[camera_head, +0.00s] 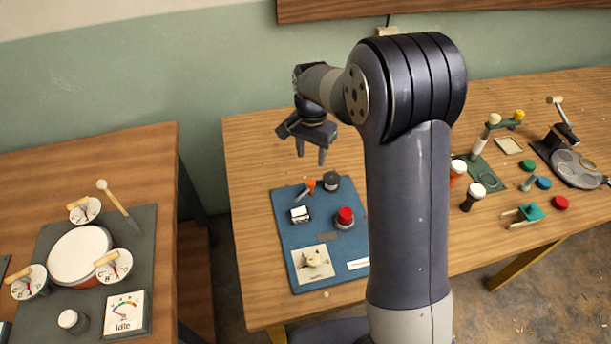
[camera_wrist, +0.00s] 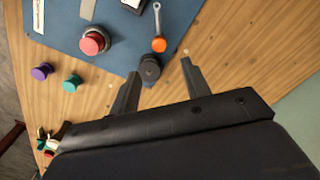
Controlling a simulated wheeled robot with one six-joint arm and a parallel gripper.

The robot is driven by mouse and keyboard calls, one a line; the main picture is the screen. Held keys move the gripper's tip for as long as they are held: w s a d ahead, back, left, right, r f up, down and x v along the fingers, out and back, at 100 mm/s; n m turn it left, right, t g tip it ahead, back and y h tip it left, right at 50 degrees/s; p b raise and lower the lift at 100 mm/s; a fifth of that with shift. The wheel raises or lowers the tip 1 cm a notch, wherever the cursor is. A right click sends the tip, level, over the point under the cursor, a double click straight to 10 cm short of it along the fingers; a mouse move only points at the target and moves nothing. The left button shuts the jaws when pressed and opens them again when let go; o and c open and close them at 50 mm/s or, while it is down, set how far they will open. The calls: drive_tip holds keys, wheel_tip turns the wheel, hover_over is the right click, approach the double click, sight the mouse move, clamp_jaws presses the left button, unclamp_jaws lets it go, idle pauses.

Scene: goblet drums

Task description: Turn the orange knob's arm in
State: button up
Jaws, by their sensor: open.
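The orange knob (camera_head: 311,185) stands near the far edge of the blue board (camera_head: 289,252). Its grey arm (camera_head: 300,195) points toward the lower left, over the board. In the wrist view the orange knob (camera_wrist: 159,45) lies beyond the fingertips, and its arm (camera_wrist: 157,17) points up the picture, away from my gripper. My gripper (camera_head: 311,156) is open and empty, held above the table behind the board. In the wrist view its fingers (camera_wrist: 160,71) are spread, with a black round knob (camera_wrist: 150,69) by the left fingertip.
The board also bears a red button (camera_head: 345,216), a white switch (camera_head: 300,214) and a cream dial (camera_head: 313,260). Purple (camera_wrist: 42,71) and teal (camera_wrist: 72,82) pieces lie beside it. A drum (camera_head: 80,255) is on the left table. Bare wood lies behind the board.

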sight(311, 181)
wheel_tip(311, 181, down, 11)
drive_tip(key=shift+r+p, duration=0.2)
drive_tip(key=shift+p, duration=0.4)
drive_tip(key=shift+c, duration=0.6)
clamp_jaws()
